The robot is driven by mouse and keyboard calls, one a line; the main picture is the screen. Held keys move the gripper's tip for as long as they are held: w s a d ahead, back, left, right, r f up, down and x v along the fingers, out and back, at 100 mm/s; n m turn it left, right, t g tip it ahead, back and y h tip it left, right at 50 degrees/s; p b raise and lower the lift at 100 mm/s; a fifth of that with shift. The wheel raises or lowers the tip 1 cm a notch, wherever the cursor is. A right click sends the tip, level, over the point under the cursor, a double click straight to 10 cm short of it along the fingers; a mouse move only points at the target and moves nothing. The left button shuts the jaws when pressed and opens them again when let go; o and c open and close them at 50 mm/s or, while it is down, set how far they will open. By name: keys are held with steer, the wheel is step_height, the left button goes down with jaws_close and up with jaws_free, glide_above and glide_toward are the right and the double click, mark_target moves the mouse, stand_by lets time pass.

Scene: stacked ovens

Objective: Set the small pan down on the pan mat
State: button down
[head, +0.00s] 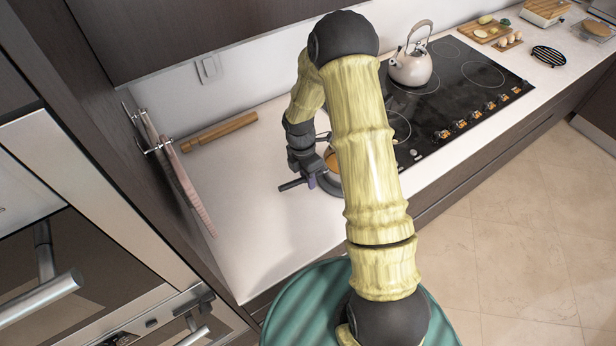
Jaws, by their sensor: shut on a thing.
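The small pan (328,184) is partly hidden behind my arm, over the counter left of the cooktop. Its dark rim and an orange-brown inside show. My gripper (311,182) is shut at the pan's left side, on what looks like its dark handle (290,186); the fingertips are partly hidden. I cannot tell whether the pan touches the counter. A black round slatted mat (548,56), which looks like the pan mat, lies flat and empty on the counter right of the cooktop, far from my gripper.
A kettle (411,66) stands on the black cooktop (462,78). A rolling pin (219,132) lies at the back left. Cutting boards with food (484,32) and eggs (508,41) sit near the mat. A towel (182,170) hangs at left. Counter front-left is clear.

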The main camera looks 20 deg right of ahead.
steer(key=c, duration=1.3)
jaws_free()
steer(key=shift+f, duration=0.15)
steer(key=shift+w+r+b, duration=0.2)
steer(key=shift+r+b, duration=0.1)
steer(key=shift+r, duration=0.4)
step_height(320, 180, up, 11)
steer(key=w+b, duration=0.1)
steer(key=b, duration=0.1)
steer(key=shift+w+a+f+b, duration=0.2)
steer(key=shift+w+a+b, duration=0.15)
steer(key=shift+w, duration=0.05)
